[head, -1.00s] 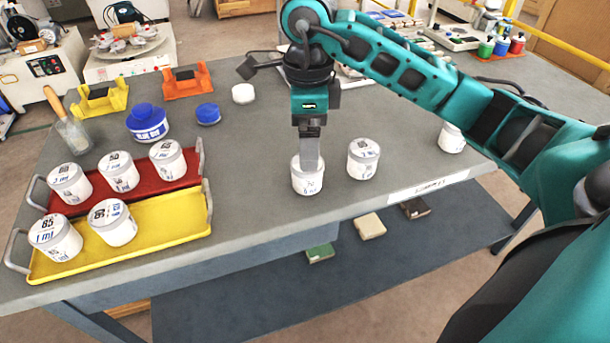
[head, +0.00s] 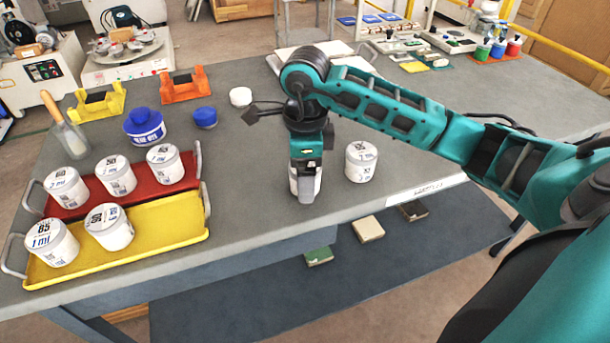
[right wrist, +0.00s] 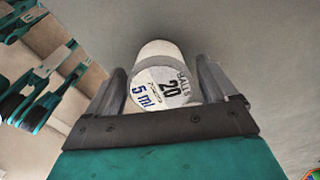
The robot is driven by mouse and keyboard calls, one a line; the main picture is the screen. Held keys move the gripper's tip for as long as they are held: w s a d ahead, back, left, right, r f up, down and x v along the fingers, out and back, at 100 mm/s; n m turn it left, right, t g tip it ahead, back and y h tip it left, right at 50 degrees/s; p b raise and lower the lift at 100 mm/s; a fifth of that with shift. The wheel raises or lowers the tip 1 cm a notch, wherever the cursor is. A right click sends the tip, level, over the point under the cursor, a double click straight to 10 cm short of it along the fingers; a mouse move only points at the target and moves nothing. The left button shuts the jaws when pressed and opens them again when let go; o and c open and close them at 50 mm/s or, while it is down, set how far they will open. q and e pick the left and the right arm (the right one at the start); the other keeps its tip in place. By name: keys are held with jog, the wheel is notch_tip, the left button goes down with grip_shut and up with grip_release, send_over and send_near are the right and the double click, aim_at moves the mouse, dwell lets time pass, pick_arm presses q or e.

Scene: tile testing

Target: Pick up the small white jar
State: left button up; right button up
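A small white jar (head: 317,180) with a grey lid stands on the grey table near its front edge, mostly hidden by my right gripper in the head view. The right wrist view shows its lid (right wrist: 163,92), marked "20 BALLS 5 ml", between the two fingers. My right gripper (head: 306,192) points down with one finger on each side of the jar; it also shows in the right wrist view (right wrist: 160,80). The fingers look spread, with a thin gap at the left finger; contact at the right finger is unclear. My left gripper is out of view.
Another white jar (head: 361,161) stands close to the right. A red tray (head: 183,183) and yellow tray (head: 190,231) at the left hold several jars. A blue jar (head: 144,127), a small blue jar (head: 205,117) and a white lid-like piece (head: 240,96) stand farther back.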

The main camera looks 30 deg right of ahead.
jog(key=c, duration=1.1)
jog(key=shift+o, duration=0.2)
jog(key=shift+r, duration=0.1)
